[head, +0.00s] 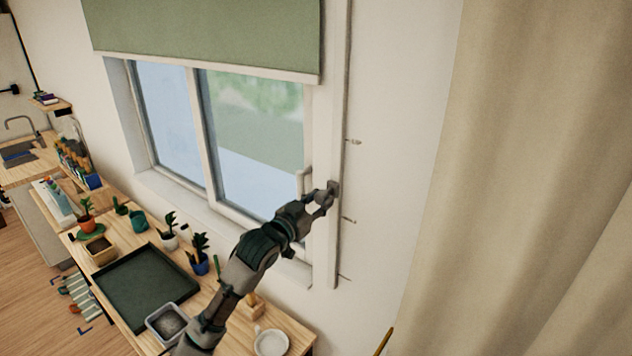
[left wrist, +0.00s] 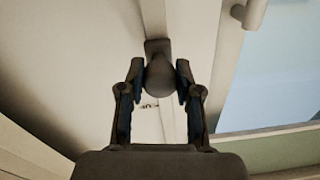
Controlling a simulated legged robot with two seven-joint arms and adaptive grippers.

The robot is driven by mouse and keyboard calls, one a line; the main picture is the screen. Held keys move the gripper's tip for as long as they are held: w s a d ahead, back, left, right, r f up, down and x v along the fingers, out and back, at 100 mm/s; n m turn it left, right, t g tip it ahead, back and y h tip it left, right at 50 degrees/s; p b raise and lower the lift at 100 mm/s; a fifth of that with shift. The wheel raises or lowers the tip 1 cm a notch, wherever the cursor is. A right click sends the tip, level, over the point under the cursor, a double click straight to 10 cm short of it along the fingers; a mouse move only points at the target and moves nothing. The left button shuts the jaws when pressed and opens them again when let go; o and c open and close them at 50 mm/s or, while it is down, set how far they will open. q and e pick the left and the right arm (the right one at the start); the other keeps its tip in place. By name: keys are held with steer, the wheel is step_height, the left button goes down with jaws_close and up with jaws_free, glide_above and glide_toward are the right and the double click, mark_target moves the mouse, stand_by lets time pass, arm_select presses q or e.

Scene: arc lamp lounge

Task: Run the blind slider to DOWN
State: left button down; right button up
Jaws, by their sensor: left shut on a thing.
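The blind slider (head: 334,186) is a small dark block with a rounded knob on a pale vertical rail (head: 333,255), right of the window. It stands between the upper mark (head: 353,142) and the middle mark (head: 349,220); the lettering is too small to read. My left gripper (head: 327,194) reaches up from below and is shut on the knob. In the left wrist view the knob (left wrist: 160,80) sits between the two fingers. The green blind (head: 210,35) covers the top of the window. My right gripper is out of view.
A lower mark (head: 344,278) is beside the rail's bottom. A window handle (head: 304,180) is just left of the slider. A beige curtain (head: 520,180) hangs at right. Below, a wooden bench (head: 122,308) holds plants, a dark tray (head: 140,285) and a white bowl (head: 271,343).

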arm_select(q)
step_height(320, 180, down, 32)
steer(key=b, duration=0.8)
